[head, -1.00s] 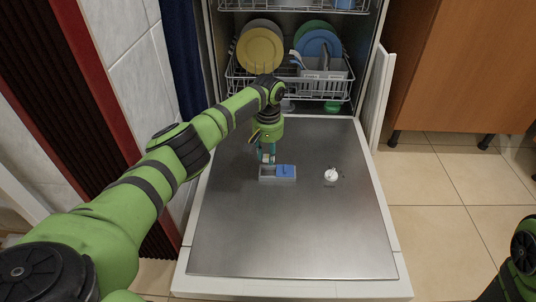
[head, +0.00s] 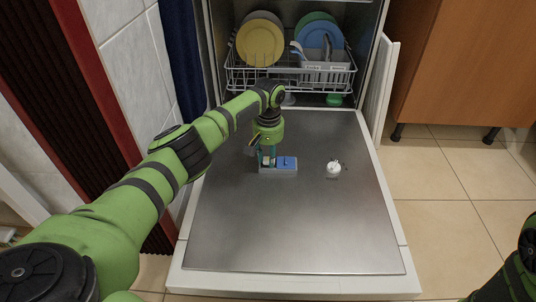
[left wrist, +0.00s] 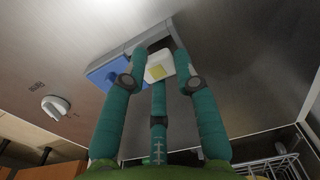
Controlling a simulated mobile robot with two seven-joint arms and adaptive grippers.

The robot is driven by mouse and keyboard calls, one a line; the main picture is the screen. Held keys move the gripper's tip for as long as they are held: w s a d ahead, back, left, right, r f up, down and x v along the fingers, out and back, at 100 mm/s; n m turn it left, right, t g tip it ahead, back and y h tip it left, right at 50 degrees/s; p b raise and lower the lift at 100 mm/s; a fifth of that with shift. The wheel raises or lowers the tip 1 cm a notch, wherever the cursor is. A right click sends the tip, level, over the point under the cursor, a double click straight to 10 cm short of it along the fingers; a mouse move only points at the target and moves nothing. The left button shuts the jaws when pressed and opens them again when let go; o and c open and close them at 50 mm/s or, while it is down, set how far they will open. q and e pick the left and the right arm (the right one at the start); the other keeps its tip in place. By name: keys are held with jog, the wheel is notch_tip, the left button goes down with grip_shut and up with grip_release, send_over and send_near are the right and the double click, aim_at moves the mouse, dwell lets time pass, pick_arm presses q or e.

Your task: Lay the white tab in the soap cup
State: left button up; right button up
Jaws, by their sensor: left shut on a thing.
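The soap cup (head: 278,172) is a grey tray set in the open dishwasher door. Its right part carries a blue lid (head: 287,162), and its left part is open. My left gripper (head: 266,160) points down at the open left part. Its teal fingers are shut on the white tab (left wrist: 159,66), which has a yellowish patch on its face. In the left wrist view the tab sits between the fingers, at the open compartment of the cup (left wrist: 150,40). I cannot tell whether the tab touches the floor of the cup. My right gripper is out of view.
A round white cap (head: 333,169) stands on the door (head: 290,230) right of the cup. Behind, the lower rack (head: 245,80) holds plates (head: 260,42) and a cutlery basket. The front of the door is clear.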

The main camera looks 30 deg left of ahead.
pick_arm(q)
jog(key=o, duration=0.9)
jog(key=shift+r, duration=0.1)
notch_tip(320, 180, up, 12)
jog(key=shift+d+f, duration=0.1)
